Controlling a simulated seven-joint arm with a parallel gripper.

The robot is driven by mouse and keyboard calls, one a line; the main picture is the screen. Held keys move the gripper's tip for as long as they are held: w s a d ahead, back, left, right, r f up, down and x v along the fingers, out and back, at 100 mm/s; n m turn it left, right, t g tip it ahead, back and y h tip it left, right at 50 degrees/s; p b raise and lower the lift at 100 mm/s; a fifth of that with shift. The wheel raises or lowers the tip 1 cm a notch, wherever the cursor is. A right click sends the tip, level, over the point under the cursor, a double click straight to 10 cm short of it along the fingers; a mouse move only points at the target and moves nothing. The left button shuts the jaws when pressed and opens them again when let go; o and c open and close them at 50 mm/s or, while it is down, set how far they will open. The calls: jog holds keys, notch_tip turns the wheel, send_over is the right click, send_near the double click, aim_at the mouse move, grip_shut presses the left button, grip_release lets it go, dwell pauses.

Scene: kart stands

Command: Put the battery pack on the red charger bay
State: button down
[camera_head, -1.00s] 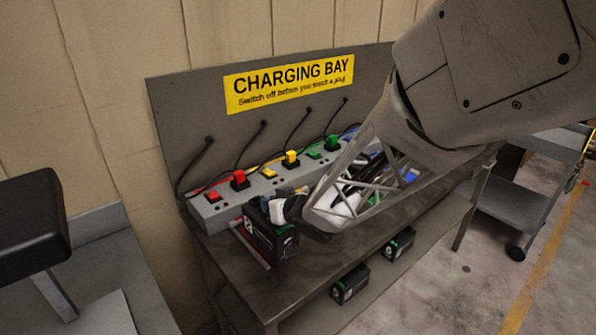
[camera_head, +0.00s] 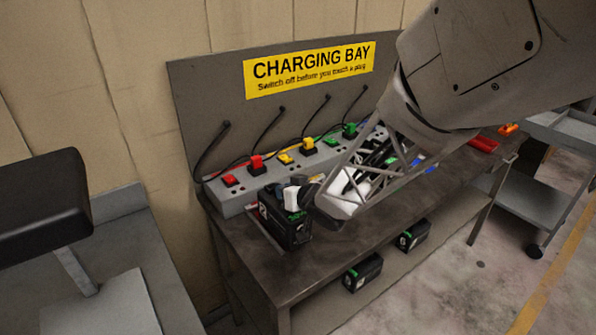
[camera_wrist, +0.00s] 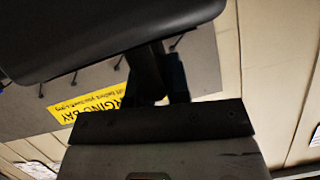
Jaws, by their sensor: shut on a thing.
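The battery pack (camera_head: 284,224) is a black box with a green-marked label, upright at the left end of the charging bench. My gripper (camera_head: 302,196) is shut on its top, coming in from the right. A thin strip of the red bay marking (camera_head: 267,236) shows along the pack's left side; the pack hides most of the bay. I cannot tell whether its underside touches the bench.
A grey power strip (camera_head: 228,206) with red, yellow and green switches and plugs runs behind the pack. Cables hang from the backboard (camera_head: 210,85). Two black packs (camera_head: 362,272) (camera_head: 413,236) stand on the lower shelf. The bench front (camera_head: 335,238) is clear.

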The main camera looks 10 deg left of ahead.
jog(key=shift+f, duration=0.8)
jog(key=c, duration=1.1)
grip_release()
jog(key=shift+f, duration=0.1)
jog(key=shift+d, duration=0.1)
jog(key=v, duration=1.2)
